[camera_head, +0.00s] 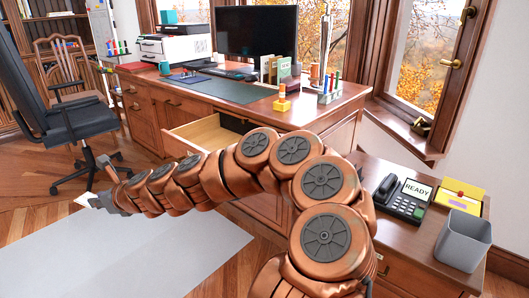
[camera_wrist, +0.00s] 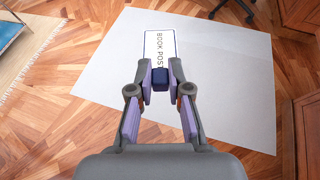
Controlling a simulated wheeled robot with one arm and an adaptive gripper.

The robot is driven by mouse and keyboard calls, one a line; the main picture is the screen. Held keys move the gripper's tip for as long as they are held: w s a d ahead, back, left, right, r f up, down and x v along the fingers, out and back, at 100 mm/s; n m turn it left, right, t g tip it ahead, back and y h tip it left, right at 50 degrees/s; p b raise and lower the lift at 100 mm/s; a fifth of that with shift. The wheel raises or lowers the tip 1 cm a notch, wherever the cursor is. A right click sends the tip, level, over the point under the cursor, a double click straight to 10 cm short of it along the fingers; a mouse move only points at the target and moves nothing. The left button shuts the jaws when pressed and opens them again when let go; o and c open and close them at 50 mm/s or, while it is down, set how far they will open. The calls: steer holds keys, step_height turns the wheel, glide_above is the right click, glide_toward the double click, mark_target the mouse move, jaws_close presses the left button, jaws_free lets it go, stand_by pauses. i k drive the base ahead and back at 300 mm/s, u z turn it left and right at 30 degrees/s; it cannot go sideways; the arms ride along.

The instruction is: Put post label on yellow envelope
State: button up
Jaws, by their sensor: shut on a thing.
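The post label (camera_wrist: 160,45) is a white card with a dark blue border and printed letters reading "BOOK POS", the rest hidden by my gripper. My gripper (camera_wrist: 160,80) is shut on the dark blue block at the label's near end. In the head view my gripper (camera_head: 108,199) is at the far left, above the pale floor mat, with the label's white tip (camera_head: 86,200) showing beyond it. The yellow envelope (camera_head: 472,190) lies at the right on the low wooden cabinet, behind the grey bin, with a purple patch on it. My gripper is far from it.
A phone (camera_head: 402,199) with a "READY" display stands left of the envelope, and a grey open bin (camera_head: 463,240) stands in front. The desk (camera_head: 345,92) has an open drawer (camera_head: 205,134). An office chair (camera_head: 70,125) stands at the left. The pale mat (camera_head: 150,262) is clear.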

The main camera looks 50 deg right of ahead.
mark_target(457, 203)
steer(key=k, duration=0.2)
steer(key=z, duration=2.5)
steer(key=i, duration=1)
steer(key=z, duration=0.05)
